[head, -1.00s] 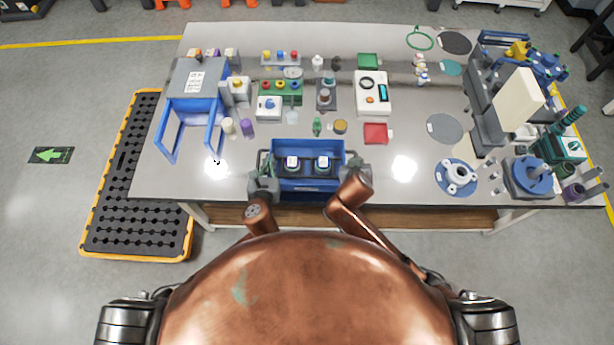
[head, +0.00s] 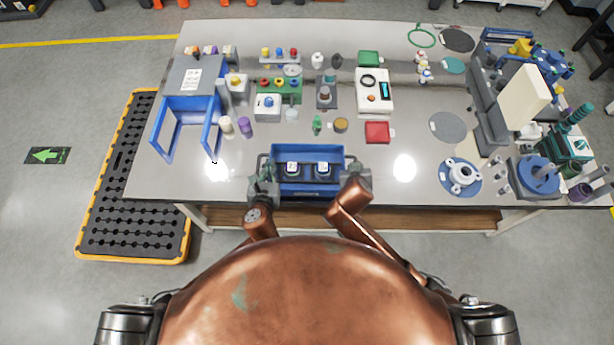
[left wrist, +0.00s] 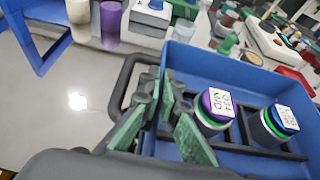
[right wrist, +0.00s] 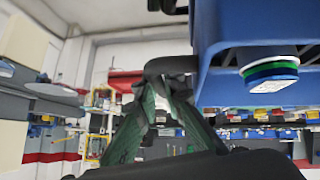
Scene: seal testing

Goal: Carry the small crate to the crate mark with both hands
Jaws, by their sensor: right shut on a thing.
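The small blue crate (head: 307,152) stands at the front edge of the table and holds two capped jars, a purple-topped one (left wrist: 215,108) and a blue-topped one (left wrist: 277,122). Each end has a dark handle. My left gripper (head: 263,178) is at the crate's left handle (left wrist: 126,78); its green-padded fingers (left wrist: 160,125) look apart, close against the crate's left wall. My right gripper (head: 356,178) is at the right end, and the right wrist view shows its fingers (right wrist: 165,90) closed on the right handle (right wrist: 170,66). I cannot make out the crate mark.
A blue open-fronted frame (head: 187,118) stands to the left. A green bottle (head: 317,123), a brown-topped round tin (head: 341,125) and a red tray (head: 378,132) lie behind the crate. The bare tabletop (head: 410,185) is free to the right, up to a flanged part (head: 462,174).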

